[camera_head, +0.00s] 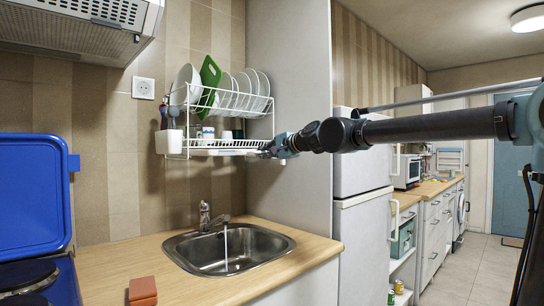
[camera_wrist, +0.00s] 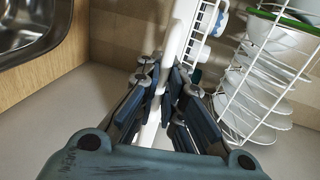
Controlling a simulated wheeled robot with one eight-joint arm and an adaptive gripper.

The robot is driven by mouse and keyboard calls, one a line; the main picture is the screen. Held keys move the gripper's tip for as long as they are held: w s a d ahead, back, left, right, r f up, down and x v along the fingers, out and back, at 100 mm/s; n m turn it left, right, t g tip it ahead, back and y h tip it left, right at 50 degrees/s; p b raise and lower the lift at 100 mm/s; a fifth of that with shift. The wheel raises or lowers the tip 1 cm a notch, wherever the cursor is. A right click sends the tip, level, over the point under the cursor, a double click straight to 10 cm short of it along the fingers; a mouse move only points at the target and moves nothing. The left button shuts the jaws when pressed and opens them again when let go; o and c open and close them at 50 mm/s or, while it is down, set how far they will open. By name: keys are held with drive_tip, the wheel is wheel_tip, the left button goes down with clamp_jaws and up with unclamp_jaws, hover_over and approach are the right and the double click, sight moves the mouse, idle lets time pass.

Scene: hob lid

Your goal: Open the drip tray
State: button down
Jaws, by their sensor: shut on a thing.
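The white drip tray (camera_head: 218,152) is at the bottom of the wall-mounted dish rack (camera_head: 222,118), above the sink. My gripper (camera_head: 264,153) reaches in from the right to the tray's front right end. In the wrist view the white edge of the tray (camera_wrist: 181,32) runs between the fingers of my gripper (camera_wrist: 163,88), which are shut on it. The fingers hide part of this edge. How far the tray stands out from the rack is hard to tell.
White plates (camera_head: 187,84) and a green board (camera_head: 209,80) stand in the rack's upper tier, close to my gripper. Below is a steel sink (camera_head: 228,248) with water running. A tall grey panel (camera_head: 290,100) stands to the right. A blue hob lid (camera_head: 32,195) stands raised at left.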

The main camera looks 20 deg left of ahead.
drive_tip(key=shift+d, duration=0.1)
drive_tip(key=c, duration=1.7)
unclamp_jaws()
drive_tip(key=shift+w, duration=0.1)
drive_tip(key=shift+v, duration=6.05)
drive_tip(key=shift+w, duration=0.1)
